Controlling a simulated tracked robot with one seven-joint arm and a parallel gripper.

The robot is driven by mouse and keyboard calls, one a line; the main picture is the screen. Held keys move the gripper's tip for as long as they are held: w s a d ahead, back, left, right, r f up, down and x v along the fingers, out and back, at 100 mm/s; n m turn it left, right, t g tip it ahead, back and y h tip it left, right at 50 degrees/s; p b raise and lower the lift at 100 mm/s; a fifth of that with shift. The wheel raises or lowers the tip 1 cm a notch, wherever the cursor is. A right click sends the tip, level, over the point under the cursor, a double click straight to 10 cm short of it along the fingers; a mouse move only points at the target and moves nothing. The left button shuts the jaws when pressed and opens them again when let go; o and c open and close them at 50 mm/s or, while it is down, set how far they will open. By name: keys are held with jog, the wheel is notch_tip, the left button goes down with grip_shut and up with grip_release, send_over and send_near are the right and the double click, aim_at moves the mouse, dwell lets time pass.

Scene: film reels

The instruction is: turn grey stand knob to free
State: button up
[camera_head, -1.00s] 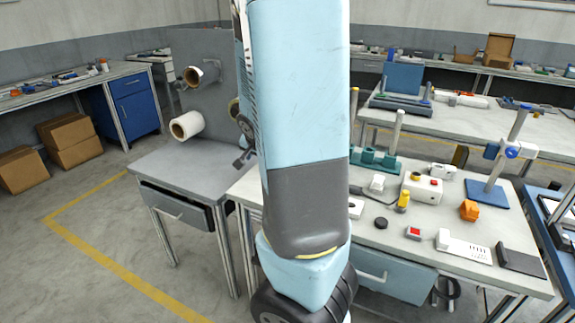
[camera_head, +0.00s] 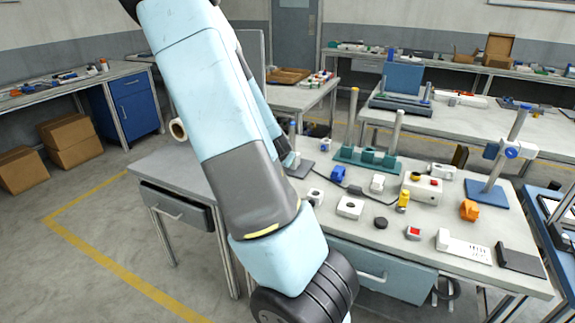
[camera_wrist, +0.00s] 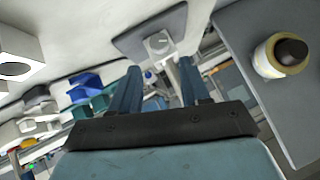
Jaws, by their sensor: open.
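The grey stand's flat base plate (camera_head: 299,169) lies at the back left of the near workbench in the head view, partly behind my arm. Its thin post (camera_head: 292,134) rises there. In the wrist view the grey plate (camera_wrist: 128,42) is at the top middle, with a pale round piece on it. My arm hides the gripper in the head view.
A green stand base (camera_head: 375,162) with posts and a blue block (camera_head: 338,173) stand right of the grey base. Small boxes and an orange piece (camera_head: 469,210) fill the bench.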

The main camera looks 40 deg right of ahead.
jog(key=shift+x, duration=5.25)
jog(key=shift+w, duration=0.15)
jog(key=c, duration=0.8)
jog(key=shift+o, duration=0.2)
jog(key=shift+d, duration=0.15)
jog(key=shift+w, duration=0.1)
